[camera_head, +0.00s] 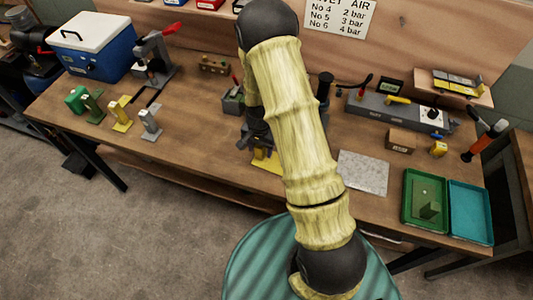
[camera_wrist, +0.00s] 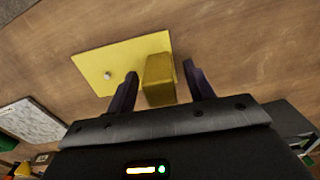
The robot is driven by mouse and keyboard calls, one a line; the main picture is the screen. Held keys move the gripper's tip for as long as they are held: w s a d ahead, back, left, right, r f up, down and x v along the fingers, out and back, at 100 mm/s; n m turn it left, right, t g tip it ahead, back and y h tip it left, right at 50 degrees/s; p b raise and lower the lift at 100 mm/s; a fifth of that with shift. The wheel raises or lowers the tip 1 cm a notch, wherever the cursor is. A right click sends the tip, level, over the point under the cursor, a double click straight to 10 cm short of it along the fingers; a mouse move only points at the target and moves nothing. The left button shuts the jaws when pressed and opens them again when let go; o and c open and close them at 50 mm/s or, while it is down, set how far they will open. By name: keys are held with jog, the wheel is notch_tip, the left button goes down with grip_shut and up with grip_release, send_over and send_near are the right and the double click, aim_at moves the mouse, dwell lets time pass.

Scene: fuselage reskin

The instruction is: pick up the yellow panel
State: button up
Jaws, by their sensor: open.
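The yellow panel lies flat on the wooden bench, with a raised yellow block standing up from it and a small pale round spot on its plate. It fills the upper middle of the wrist view (camera_wrist: 103,65). In the head view only part of the panel (camera_head: 268,161) shows, beside my arm. My gripper (camera_wrist: 160,69) is open, with one dark finger on each side of the raised block. Gaps show between the fingers and the block. In the head view my gripper is mostly hidden behind my arm.
A speckled grey sheet (camera_head: 363,172) lies right of the panel. Beyond it are a green tray (camera_head: 411,222) with a green piece inside and a teal tray (camera_head: 470,213). Small yellow (camera_head: 122,114) and grey (camera_head: 150,125) brackets stand at the left. A grey vise-like block (camera_head: 233,103) is behind.

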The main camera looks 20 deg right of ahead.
jog(key=shift+f, duration=0.4)
jog(key=shift+c, duration=0.4)
jog(key=c, duration=1.1)
